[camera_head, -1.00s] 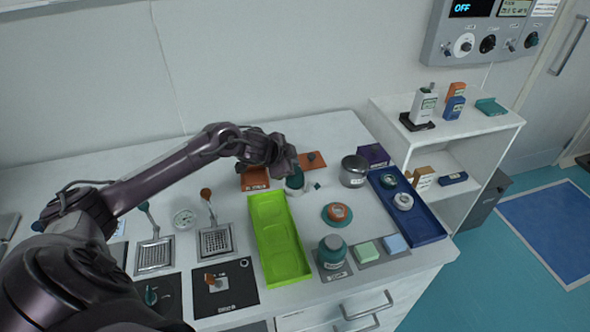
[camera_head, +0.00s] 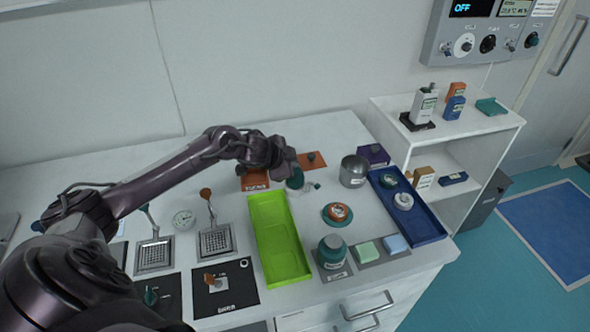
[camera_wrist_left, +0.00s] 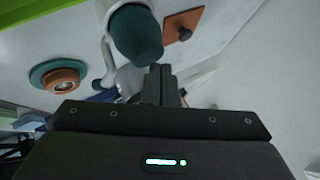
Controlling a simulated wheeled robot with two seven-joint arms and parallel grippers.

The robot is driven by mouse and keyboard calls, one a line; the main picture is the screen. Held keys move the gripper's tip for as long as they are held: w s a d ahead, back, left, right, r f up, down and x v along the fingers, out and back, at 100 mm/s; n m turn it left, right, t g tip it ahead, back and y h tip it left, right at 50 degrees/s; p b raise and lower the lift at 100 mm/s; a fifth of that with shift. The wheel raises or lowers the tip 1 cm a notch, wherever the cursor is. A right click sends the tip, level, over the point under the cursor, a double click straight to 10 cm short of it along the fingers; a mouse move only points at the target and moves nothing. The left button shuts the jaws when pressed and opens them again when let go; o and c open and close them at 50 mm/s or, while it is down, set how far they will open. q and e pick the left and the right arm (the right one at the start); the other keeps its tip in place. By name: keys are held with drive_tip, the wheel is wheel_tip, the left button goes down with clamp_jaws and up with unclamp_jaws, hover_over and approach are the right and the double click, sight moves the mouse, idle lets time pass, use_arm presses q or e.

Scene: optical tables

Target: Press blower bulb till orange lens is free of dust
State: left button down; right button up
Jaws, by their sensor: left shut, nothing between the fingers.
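The blower has a teal bulb (camera_head: 295,180) and a pale body; it stands behind the green tray, partly hidden by my left gripper (camera_head: 288,168). In the left wrist view the bulb (camera_wrist_left: 137,35) is just beyond my shut, empty fingers (camera_wrist_left: 160,82); I cannot tell whether they touch it. The orange lens (camera_head: 338,212) lies on a teal round holder, to the right of and nearer than the blower. It also shows in the left wrist view (camera_wrist_left: 62,78), at the left. Any dust is too small to make out. My right gripper is not in view.
A green tray (camera_head: 253,222) lies in front of the blower. A metal pot (camera_head: 354,168) and a blue tray (camera_head: 425,230) stand to the right. A teal-topped jar (camera_head: 333,247) is near the front edge. Bare table lies around the lens.

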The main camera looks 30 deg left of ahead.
use_arm(q)
drive_tip(key=shift+f+b, duration=0.55)
drive_tip(key=shift+f, duration=0.4)
idle(0.5)
drive_tip(key=shift+r, duration=0.15)
idle(0.3)
drive_tip(key=shift+r+p, duration=1.2)
drive_tip(key=shift+p, duration=0.1)
wheel_tip(320, 180, up, 5)
drive_tip(key=p, duration=0.5)
drive_tip(key=shift+r, duration=0.1)
